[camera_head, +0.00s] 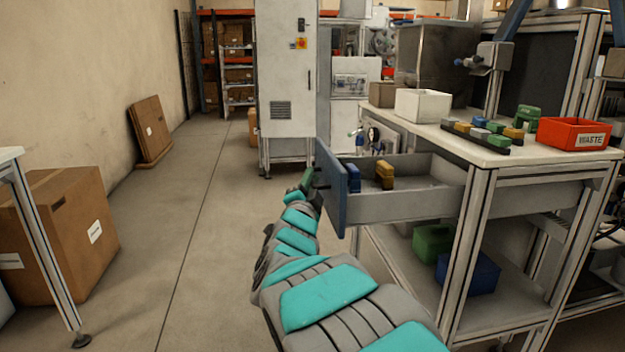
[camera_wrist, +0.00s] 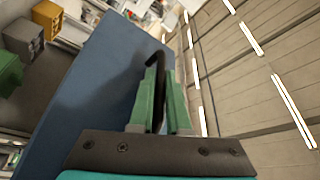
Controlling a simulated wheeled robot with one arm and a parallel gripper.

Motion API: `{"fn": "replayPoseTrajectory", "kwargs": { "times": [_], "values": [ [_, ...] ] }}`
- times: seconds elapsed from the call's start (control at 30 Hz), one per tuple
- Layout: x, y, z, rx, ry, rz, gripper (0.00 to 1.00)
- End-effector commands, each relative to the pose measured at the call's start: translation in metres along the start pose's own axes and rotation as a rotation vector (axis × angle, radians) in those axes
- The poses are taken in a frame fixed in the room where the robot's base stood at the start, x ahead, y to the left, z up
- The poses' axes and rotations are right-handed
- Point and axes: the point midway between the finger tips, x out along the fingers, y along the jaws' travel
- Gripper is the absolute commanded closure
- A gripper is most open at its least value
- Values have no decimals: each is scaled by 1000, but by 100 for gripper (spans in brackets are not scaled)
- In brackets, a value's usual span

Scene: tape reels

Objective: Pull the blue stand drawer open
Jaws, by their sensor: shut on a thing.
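The blue-fronted drawer (camera_head: 331,186) of the workbench stands well out from the bench, pulled to the left. My gripper (camera_head: 308,184) is at the outer face of the blue front. In the wrist view the blue front (camera_wrist: 100,75) fills the left half. There the green fingers of my gripper (camera_wrist: 160,98) are shut on the dark handle (camera_wrist: 156,60), whose curved upper end shows beyond them. The part of the handle between the fingers is mostly hidden.
The bench top (camera_head: 450,140) holds a white bin (camera_head: 422,106), a red WASTE bin (camera_head: 574,133) and a rack of colored blocks. Green (camera_head: 432,243) and blue (camera_head: 468,272) bins sit on the lower shelf. A cardboard box (camera_head: 62,235) stands left; the floor between is clear.

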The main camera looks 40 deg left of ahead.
Motion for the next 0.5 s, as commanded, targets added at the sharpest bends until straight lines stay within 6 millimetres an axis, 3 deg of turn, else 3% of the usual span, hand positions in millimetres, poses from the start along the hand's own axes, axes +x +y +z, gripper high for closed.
{"fn": "replayPoseTrajectory", "kwargs": {
  "times": [0.03, 0.27, 0.5],
  "values": [
    [0, -1, 0, 0, 0, -1, 83],
    [0, 0, 0, 0, 0, -1, 57],
    [0, 0, 0, 0, 0, -1, 55]
  ]
}}
